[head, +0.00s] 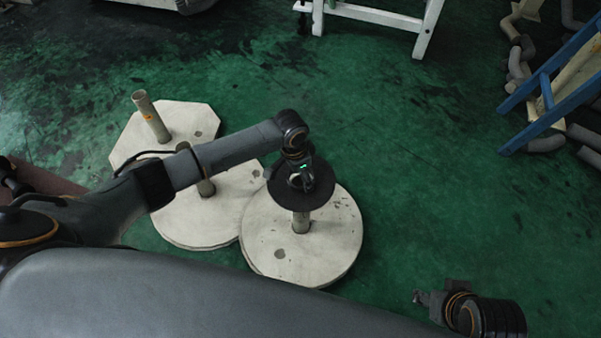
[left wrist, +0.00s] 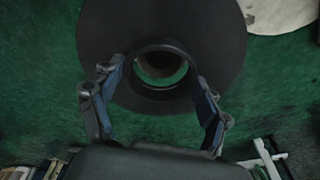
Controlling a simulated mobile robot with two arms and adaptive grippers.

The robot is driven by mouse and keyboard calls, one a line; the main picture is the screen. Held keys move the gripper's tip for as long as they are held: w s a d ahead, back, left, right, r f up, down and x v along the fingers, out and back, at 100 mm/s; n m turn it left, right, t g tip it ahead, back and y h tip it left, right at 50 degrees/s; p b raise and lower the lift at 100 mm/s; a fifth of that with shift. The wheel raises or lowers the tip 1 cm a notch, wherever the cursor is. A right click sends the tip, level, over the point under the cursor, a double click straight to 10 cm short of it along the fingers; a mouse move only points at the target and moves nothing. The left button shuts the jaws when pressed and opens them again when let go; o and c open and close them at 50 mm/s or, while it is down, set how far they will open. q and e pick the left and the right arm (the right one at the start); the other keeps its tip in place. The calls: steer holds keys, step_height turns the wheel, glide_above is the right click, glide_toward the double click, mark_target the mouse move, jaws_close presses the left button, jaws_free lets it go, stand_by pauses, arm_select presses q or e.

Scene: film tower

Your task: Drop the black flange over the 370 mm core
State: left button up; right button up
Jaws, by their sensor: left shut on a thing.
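The black flange (head: 321,199) is a flat disc with a raised ring round its central hole. My left gripper (head: 301,180) is shut on that ring. In the left wrist view its fingers (left wrist: 157,100) lie on either side of the ring of the flange (left wrist: 215,35). The flange appears over the pale core (head: 301,222) on the right round base (head: 262,232) and hides the core's top. Green floor shows through part of the hole; I cannot tell whether the core is inside it. My right gripper (head: 429,300) is low at the right, its jaw state unclear.
A core with an orange mark (head: 151,117) stands on an angular base (head: 196,117) at the far left. Another core (head: 206,187), partly behind my left arm, stands on a middle base (head: 190,228). A blue ladder (head: 548,92) and grey pipes are at the right. Green floor between is clear.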

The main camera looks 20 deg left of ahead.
arm_select(q)
steer(key=shift+f+b, duration=0.65)
steer(key=shift+f, duration=0.6)
arm_select(e)
steer(key=shift+f, duration=0.65)
arm_select(q)
steer(key=shift+f+b, duration=0.65)
steer(key=shift+f, duration=0.55)
arm_select(e)
steer(key=shift+w+a+t, duration=0.25)
steer(key=shift+w+t, duration=0.2)
steer(key=shift+w, duration=0.45)
steer(key=shift+w+a+t, duration=0.25)
steer(key=shift+w+t, duration=0.2)
steer(key=shift+w, duration=0.4)
arm_select(q)
steer(key=o, duration=1.3)
step_height(320, 180, up, 12)
steer(key=s+a, duration=0.1)
